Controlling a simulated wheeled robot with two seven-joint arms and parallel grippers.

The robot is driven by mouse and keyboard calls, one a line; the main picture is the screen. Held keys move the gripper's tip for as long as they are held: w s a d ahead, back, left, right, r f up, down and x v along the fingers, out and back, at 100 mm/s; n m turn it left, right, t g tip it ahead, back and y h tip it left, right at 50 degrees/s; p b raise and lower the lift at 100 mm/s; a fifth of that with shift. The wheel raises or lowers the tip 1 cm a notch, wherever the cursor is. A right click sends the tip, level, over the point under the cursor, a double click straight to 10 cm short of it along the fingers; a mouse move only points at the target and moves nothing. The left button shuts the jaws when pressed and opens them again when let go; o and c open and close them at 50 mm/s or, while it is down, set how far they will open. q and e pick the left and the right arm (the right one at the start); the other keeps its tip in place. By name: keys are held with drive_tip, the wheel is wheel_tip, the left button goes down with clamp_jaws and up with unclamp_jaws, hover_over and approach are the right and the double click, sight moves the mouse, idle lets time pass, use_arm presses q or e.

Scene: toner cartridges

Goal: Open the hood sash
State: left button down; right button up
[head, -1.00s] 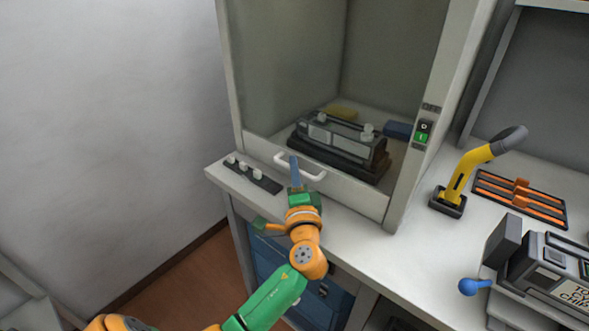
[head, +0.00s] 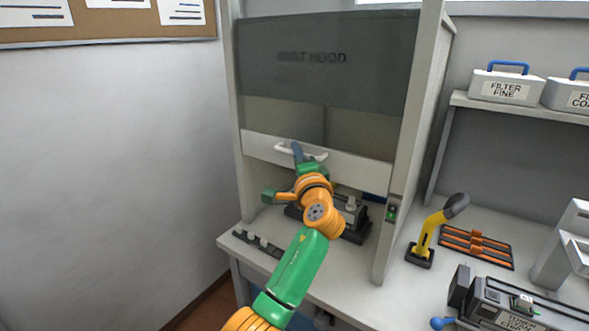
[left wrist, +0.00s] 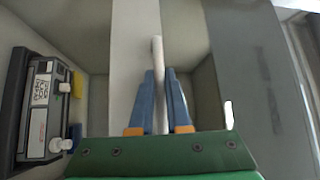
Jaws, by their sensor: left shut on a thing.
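The hood sash (head: 350,166) is a pale bar under a clear pane, raised partway up the dust hood's front, with an open gap below it. Its white handle (head: 284,148) is on the front of the bar; it also shows in the left wrist view (left wrist: 157,60). My left gripper (head: 297,150) is shut on the handle, with its blue fingers (left wrist: 162,100) on either side of it in the left wrist view. My left arm hides part of the gap and the bar. My right gripper is not in view.
A toner cartridge (head: 352,218) sits inside the hood, partly hidden by my arm; it also shows in the left wrist view (left wrist: 48,110). A green-lit switch (head: 391,213) is on the right post. A yellow-handled tool (head: 428,235), orange rack (head: 475,245) and printer-like unit (head: 505,305) stand right.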

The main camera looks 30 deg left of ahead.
use_arm(q)
drive_tip(key=p, duration=0.5)
approach(292, 108)
drive_tip(key=x, duration=0.5)
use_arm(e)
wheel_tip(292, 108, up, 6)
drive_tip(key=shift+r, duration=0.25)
use_arm(q)
drive_tip(key=c, duration=1.2)
unclamp_jaws()
drive_tip(key=shift+o, duration=0.2)
drive_tip(key=r+b+v, duration=0.1)
drive_tip(key=b+v, duration=0.2)
drive_tip(key=v, duration=0.4)
drive_tip(key=shift+f, duration=0.45)
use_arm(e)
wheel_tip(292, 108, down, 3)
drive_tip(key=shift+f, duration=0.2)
use_arm(q)
drive_tip(key=shift+f, duration=0.1)
